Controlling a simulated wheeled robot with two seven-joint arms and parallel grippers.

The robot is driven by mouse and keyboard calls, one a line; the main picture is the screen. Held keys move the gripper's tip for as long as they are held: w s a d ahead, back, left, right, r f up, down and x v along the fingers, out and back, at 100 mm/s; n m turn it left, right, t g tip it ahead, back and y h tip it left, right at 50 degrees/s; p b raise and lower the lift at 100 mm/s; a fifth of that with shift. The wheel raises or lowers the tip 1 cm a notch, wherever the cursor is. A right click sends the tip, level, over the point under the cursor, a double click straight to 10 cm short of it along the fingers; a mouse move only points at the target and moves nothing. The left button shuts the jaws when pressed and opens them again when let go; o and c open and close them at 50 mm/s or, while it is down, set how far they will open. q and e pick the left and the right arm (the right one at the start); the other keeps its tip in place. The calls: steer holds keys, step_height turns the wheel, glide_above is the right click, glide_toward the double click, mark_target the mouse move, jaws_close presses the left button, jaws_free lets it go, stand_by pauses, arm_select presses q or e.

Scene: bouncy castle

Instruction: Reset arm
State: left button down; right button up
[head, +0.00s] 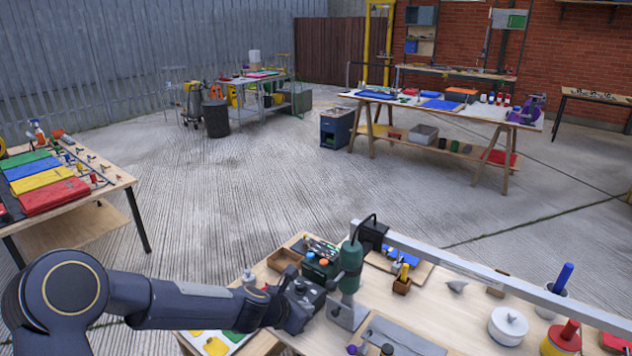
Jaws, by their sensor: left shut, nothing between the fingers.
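My left arm comes in from the lower left and reaches over the near workbench (460,318). My left gripper (318,292) is at the arm's far end, dark and small, above the left part of this bench. Its fingers look shut with nothing between them. It is close beside a green upright tool (350,266); I cannot tell whether they touch. My right gripper is not in view.
The near bench also holds a wooden box (284,258), a white round pot (508,326) and a red-handled item (567,335). A long grey bar (480,275) crosses above it. Other tables stand left (75,215) and back (440,105). The concrete floor between is clear.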

arm_select(q)
steer(key=s+a+r+m, duration=1)
steer(key=s+r+m, duration=0.4)
steer(key=s, duration=0.1)
steer(key=s+a+f+m+g+y, duration=0.1)
steer(key=s+a+m, duration=0.3)
steer(key=s, duration=0.5)
steer(key=s+a+m+y, duration=0.1)
steer(key=s+a+m, duration=0.2)
steer(key=s+m, duration=0.3)
steer(key=s, duration=0.4)
steer(key=shift+a+f+m+g+y, duration=0.3)
steer(key=shift+a+f+g, duration=0.1)
steer(key=shift+s, duration=0.1)
